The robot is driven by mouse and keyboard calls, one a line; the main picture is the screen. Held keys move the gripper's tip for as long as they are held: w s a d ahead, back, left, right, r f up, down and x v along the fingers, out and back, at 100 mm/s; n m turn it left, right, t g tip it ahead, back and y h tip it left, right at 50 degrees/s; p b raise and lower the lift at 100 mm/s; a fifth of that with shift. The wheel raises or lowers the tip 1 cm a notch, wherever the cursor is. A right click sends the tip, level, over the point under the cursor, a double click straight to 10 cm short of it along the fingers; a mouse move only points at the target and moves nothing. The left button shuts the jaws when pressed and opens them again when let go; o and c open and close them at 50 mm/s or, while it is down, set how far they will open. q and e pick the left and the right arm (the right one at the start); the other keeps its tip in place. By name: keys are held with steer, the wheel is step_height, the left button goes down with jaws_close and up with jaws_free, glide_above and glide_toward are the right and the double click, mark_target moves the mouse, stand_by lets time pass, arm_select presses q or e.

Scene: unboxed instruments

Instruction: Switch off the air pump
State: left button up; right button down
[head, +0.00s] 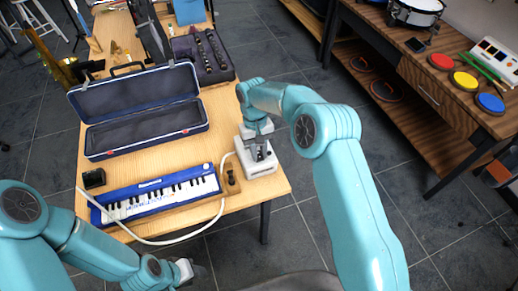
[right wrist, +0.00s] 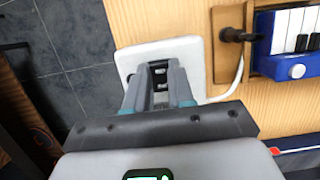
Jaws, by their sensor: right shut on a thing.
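The air pump (head: 262,169) is a small white box at the right front corner of the wooden table, joined to a white hose. My right gripper (head: 261,153) is over it, pointing down. In the right wrist view the pump (right wrist: 194,50) lies under the fingers, with a dark recess in its top. My right gripper (right wrist: 158,82) is shut on the small switch there; its fingers hide most of it, and I cannot tell the switch's position. My left gripper (head: 190,271) is low at the front, off the table's edge, too small to read.
A blue melodica (head: 160,193) lies left of the pump, with the hose (head: 196,232) looping in front of it. A wooden holder (head: 229,180) stands between them. An open blue case (head: 140,140) lies behind. A drum table (head: 440,95) stands at right across open floor.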

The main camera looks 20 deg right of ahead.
steer(key=shift+r, duration=0.2)
steer(key=c, duration=1.1)
jaws_free()
steer(key=shift+o, duration=0.7)
steer(key=shift+s, duration=0.15)
steer(key=shift+w+r, duration=0.2)
steer(key=shift+w, duration=0.1)
steer(key=p+v, duration=0.5)
steer(key=v, duration=1.1)
steer(key=shift+s, duration=0.3)
